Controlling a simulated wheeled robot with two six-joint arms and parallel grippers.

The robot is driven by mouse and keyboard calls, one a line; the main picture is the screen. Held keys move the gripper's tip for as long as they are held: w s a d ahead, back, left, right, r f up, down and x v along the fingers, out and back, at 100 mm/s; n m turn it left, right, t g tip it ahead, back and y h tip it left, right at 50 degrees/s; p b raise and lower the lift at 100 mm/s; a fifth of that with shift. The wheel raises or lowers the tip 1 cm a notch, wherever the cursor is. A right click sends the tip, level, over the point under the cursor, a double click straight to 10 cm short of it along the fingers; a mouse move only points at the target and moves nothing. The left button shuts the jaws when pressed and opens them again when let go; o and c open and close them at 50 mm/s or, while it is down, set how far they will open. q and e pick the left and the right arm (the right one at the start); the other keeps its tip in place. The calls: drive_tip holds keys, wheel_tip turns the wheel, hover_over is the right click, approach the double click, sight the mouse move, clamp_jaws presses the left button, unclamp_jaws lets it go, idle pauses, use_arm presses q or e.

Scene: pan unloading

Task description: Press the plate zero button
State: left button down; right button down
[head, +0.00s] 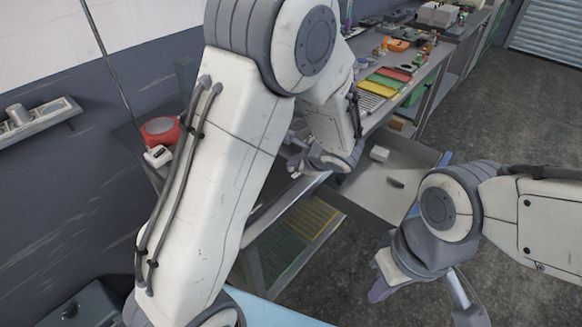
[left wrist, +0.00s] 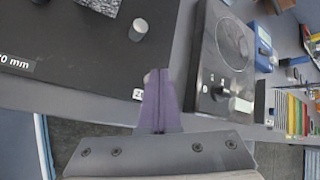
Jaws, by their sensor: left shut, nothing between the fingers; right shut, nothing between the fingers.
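A dark round knob (left wrist: 218,92) sits on the device. In the head view my left arm hides most of the bench near the left gripper (head: 294,162). My right gripper (head: 378,291) is shut and empty, low at the right.
A metal cylinder (left wrist: 138,30) stands on the black plate. In the head view a red round object (head: 160,130) and a small white box (head: 157,156) lie left of my arm. An open drawer (head: 365,190) juts out between the arms. The floor right of it is clear.

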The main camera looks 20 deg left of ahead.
use_arm(q)
drive_tip(key=shift+f, duration=0.2)
drive_tip(key=shift+r, duration=0.1)
drive_tip(key=shift+r+p, duration=0.5)
drive_tip(key=shift+r, duration=0.4)
drive_tip(key=shift+r, duration=0.1)
wheel_tip(320, 180, up, 5)
drive_tip(key=p, duration=0.3)
drive_tip(key=shift+p, duration=0.4)
idle(0.4)
